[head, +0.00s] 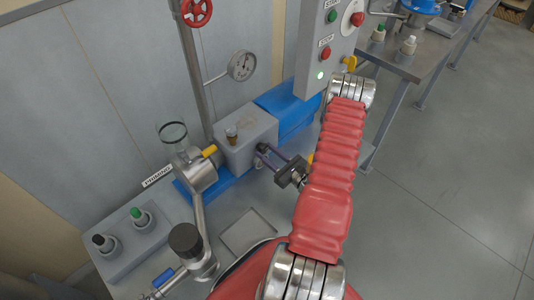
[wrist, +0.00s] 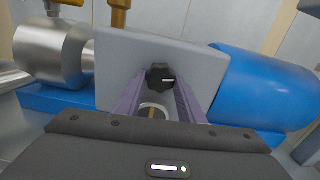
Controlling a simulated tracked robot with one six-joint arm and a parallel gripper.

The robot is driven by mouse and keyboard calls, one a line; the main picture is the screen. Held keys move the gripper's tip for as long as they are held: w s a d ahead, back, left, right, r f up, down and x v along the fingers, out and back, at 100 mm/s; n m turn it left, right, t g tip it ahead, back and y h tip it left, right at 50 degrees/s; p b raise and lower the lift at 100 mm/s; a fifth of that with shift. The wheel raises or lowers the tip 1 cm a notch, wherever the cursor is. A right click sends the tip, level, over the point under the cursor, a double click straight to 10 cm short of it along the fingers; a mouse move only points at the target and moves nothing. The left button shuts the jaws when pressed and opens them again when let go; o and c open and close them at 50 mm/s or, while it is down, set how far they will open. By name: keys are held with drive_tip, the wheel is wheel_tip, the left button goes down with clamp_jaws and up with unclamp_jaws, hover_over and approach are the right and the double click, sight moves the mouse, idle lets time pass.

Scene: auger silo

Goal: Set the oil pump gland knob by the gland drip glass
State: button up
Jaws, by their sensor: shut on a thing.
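The black knob (wrist: 160,76), with a white mark pointing right, is on the front of the grey pump box (wrist: 120,68). My gripper (wrist: 160,82) is shut on this knob, a purple finger on each side. Just below the knob, between the fingers, is a small pale ring with a brown streak (wrist: 152,111); it may be the drip glass, but its level cannot be read. In the head view my gripper (head: 260,152) reaches the front of the grey box (head: 242,146), and the knob is hidden there.
A blue motor (head: 288,110) is right of the box. A gauge (head: 242,65) and button panel (head: 328,45) are behind. A two-button box (head: 125,243) is front left.

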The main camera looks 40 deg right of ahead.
drive_tip(key=shift+m, duration=0.4)
drive_tip(key=m, duration=0.9)
drive_tip(key=shift+m, duration=0.3)
idle(0.5)
drive_tip(key=o, duration=1)
drive_tip(key=shift+a, duration=0.1)
drive_tip(key=shift+o, duration=0.2)
drive_tip(key=s, duration=1.3)
drive_tip(key=shift+s+d, duration=0.2)
drive_tip(key=shift+s, duration=0.2)
drive_tip(key=shift+f, duration=0.1)
